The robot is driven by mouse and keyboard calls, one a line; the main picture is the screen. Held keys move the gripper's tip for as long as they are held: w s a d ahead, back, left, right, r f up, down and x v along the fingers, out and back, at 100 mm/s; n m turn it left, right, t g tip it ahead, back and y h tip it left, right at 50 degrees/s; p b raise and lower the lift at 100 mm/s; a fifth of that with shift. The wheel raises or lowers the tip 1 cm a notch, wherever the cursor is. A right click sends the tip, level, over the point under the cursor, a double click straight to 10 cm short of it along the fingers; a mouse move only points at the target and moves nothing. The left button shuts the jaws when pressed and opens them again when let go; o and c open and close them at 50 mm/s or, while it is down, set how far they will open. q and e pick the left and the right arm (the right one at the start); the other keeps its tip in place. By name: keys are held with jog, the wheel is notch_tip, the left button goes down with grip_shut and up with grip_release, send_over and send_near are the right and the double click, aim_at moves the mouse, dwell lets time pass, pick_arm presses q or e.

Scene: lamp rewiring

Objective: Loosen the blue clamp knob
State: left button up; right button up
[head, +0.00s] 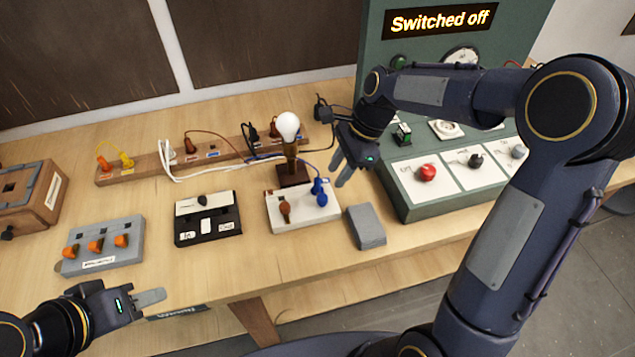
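The blue clamp knob (322,199) stands on the right part of a white terminal block (302,216) on the table. A blue plug-like part (318,185) with a blue wire sits just behind it. A brown knob (285,209) is at the block's left. My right gripper (340,172) points down just right of and behind the blue knob, apart from it in the picture. Its two fingers show a small gap with nothing between them. My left gripper (152,298) is low at the left by the table's front edge, far from the block; its finger gap is not clear.
A lit-looking bulb (288,126) stands behind the block. A grey block (366,226) lies to its right, a black switch box (207,219) to its left. The green control panel (440,205) reads "Switched off". Wires run behind.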

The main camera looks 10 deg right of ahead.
aim_at(323, 196)
jog(key=x, duration=0.7)
jog(key=shift+a+f+p, duration=0.2)
jog(key=shift+f+p, duration=0.2)
grip_shut()
